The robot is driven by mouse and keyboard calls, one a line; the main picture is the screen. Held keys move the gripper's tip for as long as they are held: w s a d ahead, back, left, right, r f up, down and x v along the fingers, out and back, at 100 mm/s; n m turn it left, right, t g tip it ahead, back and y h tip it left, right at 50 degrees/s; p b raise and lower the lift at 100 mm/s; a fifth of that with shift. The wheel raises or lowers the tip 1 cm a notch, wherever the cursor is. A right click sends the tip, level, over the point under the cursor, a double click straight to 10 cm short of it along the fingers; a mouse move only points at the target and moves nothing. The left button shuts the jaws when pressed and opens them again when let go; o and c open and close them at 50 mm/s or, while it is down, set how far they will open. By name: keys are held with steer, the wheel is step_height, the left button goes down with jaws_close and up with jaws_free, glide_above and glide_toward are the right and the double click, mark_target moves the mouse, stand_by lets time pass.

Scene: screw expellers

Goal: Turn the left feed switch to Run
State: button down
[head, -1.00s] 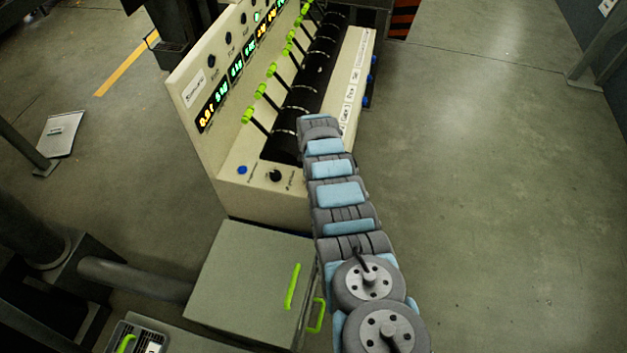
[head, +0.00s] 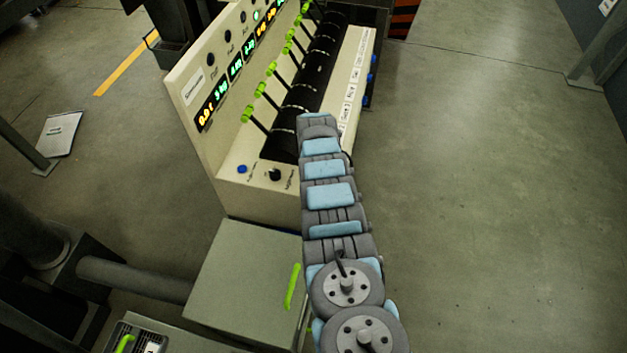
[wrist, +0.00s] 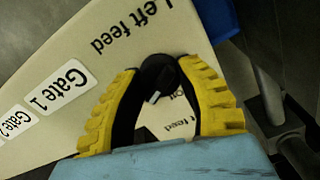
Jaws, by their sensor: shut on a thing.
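In the wrist view my gripper (wrist: 160,70), with yellow ribbed fingers, is shut on a black knob (wrist: 157,78). The knob is the left feed switch, on a cream panel (wrist: 120,62) beside the "Left feed" lettering (wrist: 130,30). A small pale mark shows on the knob. More lettering, ending in "feed", shows between the fingers, but part of it is covered. I cannot tell which position the knob is in. In the head view the arm reaches the near end of the cream machine (head: 205,150), and it hides both the gripper and the switch.
"Gate 1" (wrist: 63,90) and "Gate 2" (wrist: 12,122) labels lie beside the switch. The machine has several green-tipped levers (head: 247,113), another black knob (head: 275,174) and a blue button (head: 241,169). A grey-green cabinet (head: 245,275) stands in front. Floor at right (head: 480,200) is clear.

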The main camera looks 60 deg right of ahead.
steer(key=shift+f, duration=0.1)
steer(key=c, duration=0.6)
jaws_free()
steer(key=shift+r, duration=6.05)
